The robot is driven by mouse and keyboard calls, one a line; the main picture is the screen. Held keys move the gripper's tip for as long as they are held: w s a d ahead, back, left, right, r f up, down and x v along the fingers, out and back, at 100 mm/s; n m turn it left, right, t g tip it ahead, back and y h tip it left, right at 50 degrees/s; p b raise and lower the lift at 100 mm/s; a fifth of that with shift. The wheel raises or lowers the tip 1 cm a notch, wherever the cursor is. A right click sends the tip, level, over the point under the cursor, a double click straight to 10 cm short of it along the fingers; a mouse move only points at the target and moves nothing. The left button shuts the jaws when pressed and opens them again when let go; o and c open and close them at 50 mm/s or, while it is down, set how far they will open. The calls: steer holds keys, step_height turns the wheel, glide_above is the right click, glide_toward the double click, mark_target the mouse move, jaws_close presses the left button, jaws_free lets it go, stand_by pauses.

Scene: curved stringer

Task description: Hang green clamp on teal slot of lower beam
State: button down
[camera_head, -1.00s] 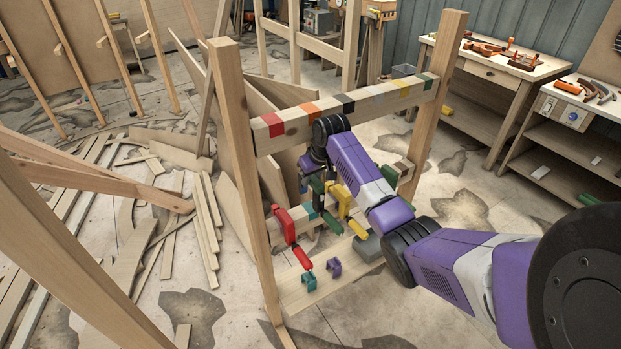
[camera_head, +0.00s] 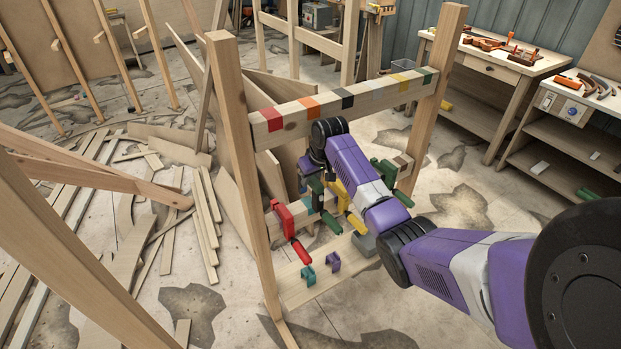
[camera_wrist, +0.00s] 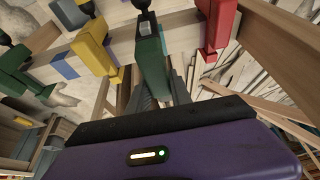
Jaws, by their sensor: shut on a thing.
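My gripper (camera_wrist: 163,88) is shut on the green clamp (camera_wrist: 150,62). In the head view, the held clamp (camera_head: 317,187) is upright at the lower beam, below my wrist. The teal slot (camera_wrist: 164,40) shows as a narrow strip beside the clamp in the wrist view; the clamp covers part of it. I cannot tell whether the clamp rests on the lower beam (camera_wrist: 122,50) or is just above or in front of it. The red clamp (camera_head: 284,218) and yellow clamp (camera_head: 341,194) hang on that beam on either side.
Another green clamp (camera_head: 385,170) hangs farther right on the lower beam. The upper beam (camera_head: 290,113) with coloured marks crosses above. Wooden posts (camera_head: 231,130) bound the frame.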

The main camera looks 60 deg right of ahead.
steer(key=shift+f, duration=0.1)
stand_by(0.4)
steer(key=shift+f+b, duration=0.85)
steer(key=shift+f, duration=0.7)
steer(key=shift+f, duration=0.1)
steer(key=shift+f+b, duration=0.95)
steer(key=shift+f, duration=0.45)
steer(key=shift+f, duration=0.1)
steer(key=shift+f, duration=0.45)
steer(key=c, duration=1.2)
jaws_free()
steer(key=shift+o, duration=0.6)
